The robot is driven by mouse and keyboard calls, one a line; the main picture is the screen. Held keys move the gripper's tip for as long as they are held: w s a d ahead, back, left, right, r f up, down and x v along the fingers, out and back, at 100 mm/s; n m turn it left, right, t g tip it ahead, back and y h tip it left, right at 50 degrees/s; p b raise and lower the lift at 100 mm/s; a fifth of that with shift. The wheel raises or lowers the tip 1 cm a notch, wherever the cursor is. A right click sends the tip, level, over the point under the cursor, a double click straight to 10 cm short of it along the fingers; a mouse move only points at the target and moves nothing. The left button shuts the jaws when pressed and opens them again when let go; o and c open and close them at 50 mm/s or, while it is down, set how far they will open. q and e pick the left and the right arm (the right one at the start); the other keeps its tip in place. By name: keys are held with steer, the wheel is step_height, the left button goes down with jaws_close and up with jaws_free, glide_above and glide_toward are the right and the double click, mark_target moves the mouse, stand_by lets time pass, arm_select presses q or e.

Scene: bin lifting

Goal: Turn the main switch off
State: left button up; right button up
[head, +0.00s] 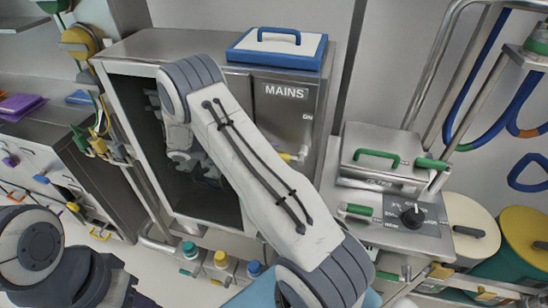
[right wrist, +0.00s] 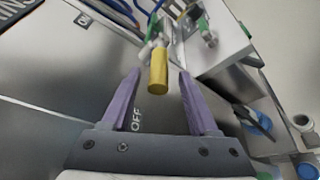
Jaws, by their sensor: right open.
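The steel cabinet's front carries a panel marked MAINS (head: 285,92), with an ON label (head: 307,116) at its right. The main switch's yellow handle (head: 286,157) shows below that label, partly hidden behind my right arm. In the right wrist view the yellow handle (right wrist: 158,74) lies in line with the gap between my right gripper's (right wrist: 159,84) purple fingertips. The fingers are open, one on either side, with space between each and the handle. An OFF label (right wrist: 136,119) shows near the left finger. The head view hides my right gripper. My left gripper is out of view.
The cabinet (head: 205,217) has an open dark interior left of the panel. A blue-rimmed box (head: 278,48) sits on top. A steel unit with a black knob (head: 412,217) and green handles stands to the right. Several capped bottles (head: 221,262) stand below.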

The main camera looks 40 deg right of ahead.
steer(key=b+v, duration=0.2)
steer(key=v, duration=0.6)
steer(key=shift+a, duration=0.1)
steer(key=s+a+r+n+t+y, duration=0.1)
steer(key=s+a+n+t+y, duration=0.3)
steer(key=s+a+y, duration=0.3)
steer(key=s+a+r+n+t+y, duration=0.2)
steer(key=s+a+n+t+y, duration=0.2)
steer(key=s+a, duration=1.2)
steer(key=s+t+y, duration=0.1)
steer(key=y, duration=0.1)
steer(key=shift+a+y, duration=0.2)
steer(key=shift+y, duration=0.2)
steer(key=shift+s, duration=0.1)
